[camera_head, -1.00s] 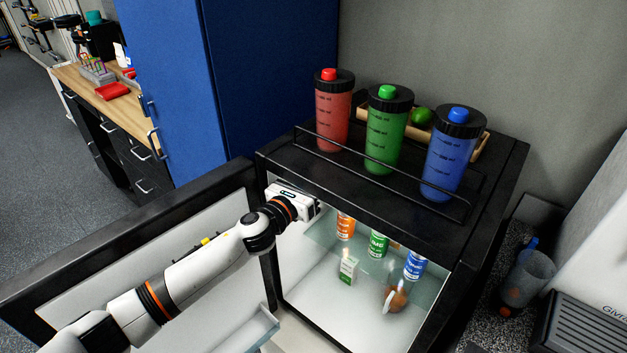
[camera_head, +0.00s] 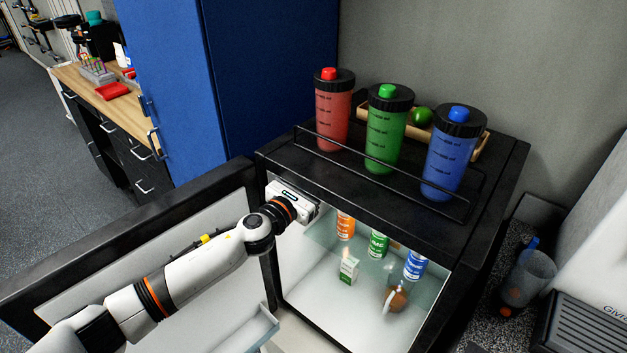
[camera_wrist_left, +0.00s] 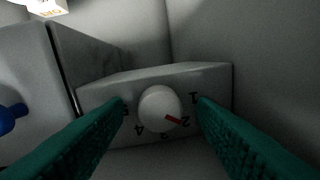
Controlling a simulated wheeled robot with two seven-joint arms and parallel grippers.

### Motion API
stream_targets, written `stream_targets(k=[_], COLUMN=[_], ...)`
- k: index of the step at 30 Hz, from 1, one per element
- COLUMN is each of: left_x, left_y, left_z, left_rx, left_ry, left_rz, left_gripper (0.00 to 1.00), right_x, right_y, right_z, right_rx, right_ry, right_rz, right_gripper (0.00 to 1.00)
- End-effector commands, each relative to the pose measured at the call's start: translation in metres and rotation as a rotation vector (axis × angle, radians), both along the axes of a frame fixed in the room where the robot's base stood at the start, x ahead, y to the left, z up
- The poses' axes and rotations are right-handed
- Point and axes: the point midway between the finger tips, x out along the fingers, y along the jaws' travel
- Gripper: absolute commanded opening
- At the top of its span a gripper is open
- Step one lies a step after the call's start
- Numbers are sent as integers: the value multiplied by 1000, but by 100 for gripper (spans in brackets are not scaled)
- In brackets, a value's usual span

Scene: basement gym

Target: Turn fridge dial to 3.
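The fridge (camera_head: 395,222) stands open, its door (camera_head: 140,250) swung out to the left. My left arm reaches in at the upper left of the opening; its fingers are hidden in the head view. In the left wrist view the dial (camera_wrist_left: 158,104) is a round white knob on a grey panel. Its red mark points down and right, at the 2. My left gripper (camera_wrist_left: 161,102) is open, its green fingers on either side of the knob with visible gaps. Numbers 1, 2 and 4 are readable; the others are partly hidden or unclear. My right gripper is not in view.
Red (camera_head: 333,112), green (camera_head: 386,135) and blue (camera_head: 450,160) bottles stand in a rack on the fridge top. Small bottles and a small carton (camera_head: 349,269) are inside the fridge. A blue cabinet (camera_head: 270,80) stands behind the door.

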Motion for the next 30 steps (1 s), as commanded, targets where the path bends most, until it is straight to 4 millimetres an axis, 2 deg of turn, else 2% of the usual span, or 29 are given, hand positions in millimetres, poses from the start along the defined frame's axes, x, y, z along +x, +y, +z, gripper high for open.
stream_targets(k=[8, 21, 25, 30], left_x=[-8, -80, -94, -102], left_y=[6, 50, 59, 63], left_z=[-1, -4, -4, -3], left_rx=[1, 3, 0, -1], left_ry=[0, 2, 1, 1], left_rz=[0, -1, 0, 0], left_gripper=[52, 52, 52, 52], right_x=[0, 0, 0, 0], right_y=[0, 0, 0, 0], right_z=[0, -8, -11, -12], right_rx=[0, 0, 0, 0], right_ry=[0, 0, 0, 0], right_rz=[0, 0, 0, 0], right_gripper=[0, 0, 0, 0])
